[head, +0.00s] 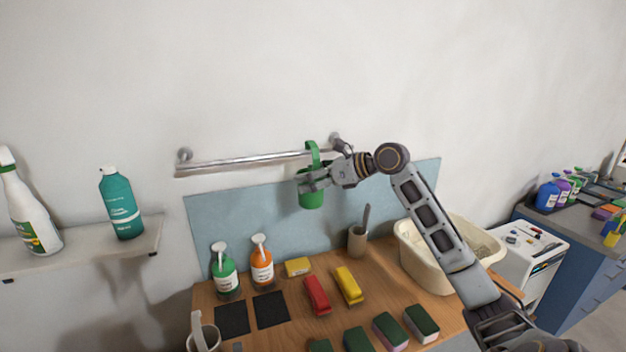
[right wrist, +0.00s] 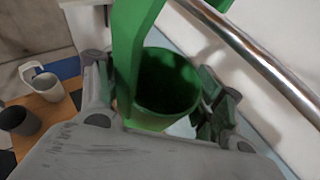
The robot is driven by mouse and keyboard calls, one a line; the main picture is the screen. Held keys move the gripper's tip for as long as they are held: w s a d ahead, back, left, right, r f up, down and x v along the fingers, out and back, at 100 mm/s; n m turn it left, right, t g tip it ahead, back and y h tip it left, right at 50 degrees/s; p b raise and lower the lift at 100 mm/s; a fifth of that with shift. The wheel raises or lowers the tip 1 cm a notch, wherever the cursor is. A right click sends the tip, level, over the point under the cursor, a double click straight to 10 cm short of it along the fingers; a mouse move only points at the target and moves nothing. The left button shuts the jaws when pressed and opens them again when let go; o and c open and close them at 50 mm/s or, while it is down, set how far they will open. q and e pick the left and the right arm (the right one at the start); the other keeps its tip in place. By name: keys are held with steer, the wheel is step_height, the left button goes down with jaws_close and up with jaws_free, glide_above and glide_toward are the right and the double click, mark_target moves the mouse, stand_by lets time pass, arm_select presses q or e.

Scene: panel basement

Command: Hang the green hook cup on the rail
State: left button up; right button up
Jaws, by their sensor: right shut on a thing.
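The green hook cup (head: 312,200) is upright in the head view, with its hook rising to the height of the rail. My right gripper (head: 308,183) is shut on it. In the right wrist view the cup (right wrist: 165,85) sits between the two fingers, its open mouth facing the camera. The metal rail (head: 240,163) runs along the wall on end brackets; it also shows in the right wrist view (right wrist: 255,55), beside the cup. The hook overlaps the rail in the head view, but I cannot tell whether it rests on it. My left gripper is not in view.
Below is a wooden worktop (head: 285,335) with a green pump bottle (head: 224,273), an orange pump bottle (head: 262,264), a grey cup with a handle (head: 358,239), several sponges and brushes, and a cream basin (head: 412,252). A shelf (head: 90,255) with bottles is at left. The wall above the rail is clear.

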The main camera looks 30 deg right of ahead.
mark_target(310, 170)
steer(key=shift+w+d, duration=0.3)
steer(key=shift+w, duration=0.8)
steer(key=shift+w+d, duration=0.25)
steer(key=shift+w, duration=0.8)
steer(key=shift+f+b, duration=0.35)
steer(key=shift+f, duration=1)
steer(key=o, duration=1.1)
steer(key=shift+s, duration=0.2)
steer(key=shift+v, duration=5.85)
steer(key=shift+d, duration=0.1)
